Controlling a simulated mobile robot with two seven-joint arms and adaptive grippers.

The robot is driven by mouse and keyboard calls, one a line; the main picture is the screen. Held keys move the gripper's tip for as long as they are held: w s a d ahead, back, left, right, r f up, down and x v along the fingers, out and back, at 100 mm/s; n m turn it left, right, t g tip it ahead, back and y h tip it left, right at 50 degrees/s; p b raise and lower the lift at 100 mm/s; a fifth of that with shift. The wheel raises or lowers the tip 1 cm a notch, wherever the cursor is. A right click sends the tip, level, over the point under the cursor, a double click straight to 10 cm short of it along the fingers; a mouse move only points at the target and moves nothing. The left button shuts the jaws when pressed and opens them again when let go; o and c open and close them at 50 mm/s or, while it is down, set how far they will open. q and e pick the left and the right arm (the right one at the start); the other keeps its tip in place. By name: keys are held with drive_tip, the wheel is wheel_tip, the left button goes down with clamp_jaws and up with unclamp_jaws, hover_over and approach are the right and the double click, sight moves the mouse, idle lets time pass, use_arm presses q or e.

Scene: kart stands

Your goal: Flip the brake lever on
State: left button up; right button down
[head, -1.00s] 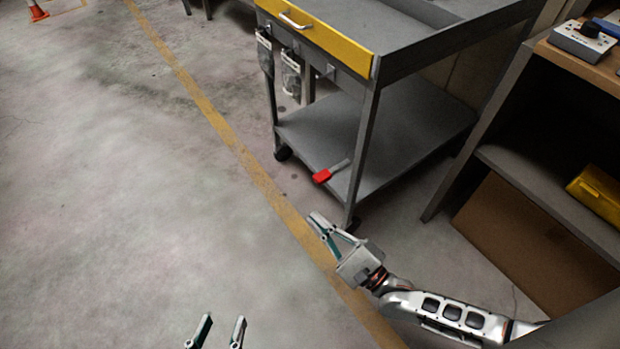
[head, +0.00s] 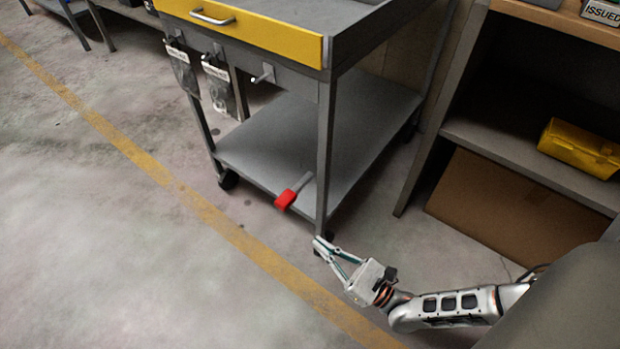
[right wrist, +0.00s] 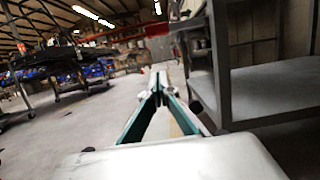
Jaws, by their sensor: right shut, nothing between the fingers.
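The brake lever has a red handle (head: 286,199) on a short grey bar. It sticks out from the front edge of the lower shelf of the grey cart (head: 325,150), near the cart's front right leg. My right gripper (head: 319,243) is shut and empty, close to the foot of that leg in the picture, below and right of the red handle and apart from it. My left gripper is not in view.
The cart has a yellow drawer (head: 245,28) and hanging bags (head: 220,85) on its front. A shelf unit with a yellow case (head: 580,148) and a brown panel (head: 500,205) stands at the right. The floor (head: 100,250) at the left is clear, with a yellow line.

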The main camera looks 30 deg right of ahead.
sight(296, 190)
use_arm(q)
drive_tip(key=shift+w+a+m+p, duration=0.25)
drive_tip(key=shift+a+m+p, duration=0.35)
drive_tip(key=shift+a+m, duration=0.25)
use_arm(e)
drive_tip(key=w+a+r, duration=0.3)
drive_tip(key=w+r, duration=0.3)
drive_tip(key=w, duration=0.2)
drive_tip(key=shift+w+r, duration=0.1)
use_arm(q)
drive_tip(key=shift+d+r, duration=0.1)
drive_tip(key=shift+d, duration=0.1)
use_arm(e)
drive_tip(key=shift+a, duration=0.1)
